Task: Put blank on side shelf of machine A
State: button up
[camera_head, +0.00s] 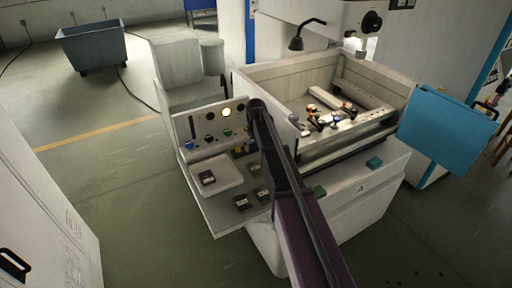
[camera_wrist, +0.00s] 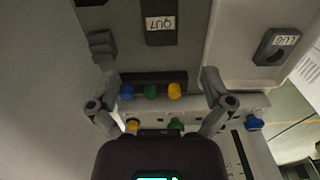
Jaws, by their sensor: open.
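The side shelf (camera_head: 222,221) of machine A (camera_head: 348,212) juts from the machine's left side. Several dark blocks with white labels sit on it, among them one on a pale tray (camera_head: 226,175) and one at the front (camera_head: 242,202). I cannot tell which, if any, is the blank. In the wrist view, a labelled block (camera_wrist: 160,38) is at top centre and another (camera_wrist: 275,47) lies on the tray at right. My gripper (camera_wrist: 158,88) is open and empty, its fingers spread below these blocks in the picture. In the head view my arm hides it.
A control panel (camera_head: 210,126) with knobs stands behind the shelf. The work tank (camera_head: 335,140) and a blue panel (camera_head: 448,128) are to the right. Open floor lies left; a grey bin (camera_head: 92,46) stands farther back.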

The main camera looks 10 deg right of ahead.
jog(key=shift+s, duration=0.1)
dwell(0.3)
jog(key=s+m, duration=0.3)
jog(key=s, duration=2.6)
jog(key=shift+m, duration=0.3)
notch_tip(320, 180, down, 4)
jog(key=b, duration=0.3)
jog(key=shift+r, duration=0.25)
